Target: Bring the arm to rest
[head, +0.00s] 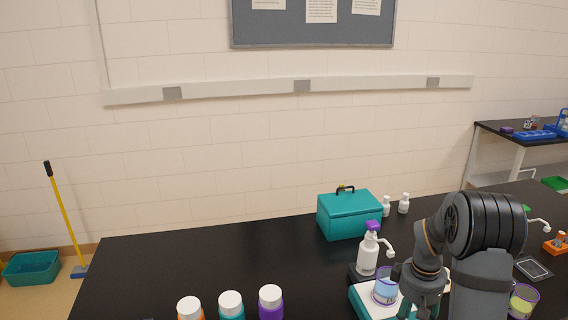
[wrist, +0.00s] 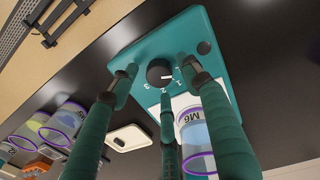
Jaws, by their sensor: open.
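My arm reaches down at the right of the head view, with my gripper (head: 421,304) low over the teal device (head: 365,303). In the wrist view my gripper (wrist: 160,84) has its teal fingers spread open, with nothing held between them. Beyond the fingertips is a black dial (wrist: 160,72) with numbers on the teal device's face. A purple-rimmed cup (wrist: 196,135) marked M6 stands on the device's white plate, partly hidden by a finger. Whether any finger touches the dial I cannot tell.
A white pump bottle (head: 368,256) with a purple top and a teal box (head: 350,214) stand behind the device. Several capped bottles, one purple (head: 270,303), line the front edge. Another cup (head: 522,301) stands right of my arm. The left of the black bench (head: 170,265) is clear.

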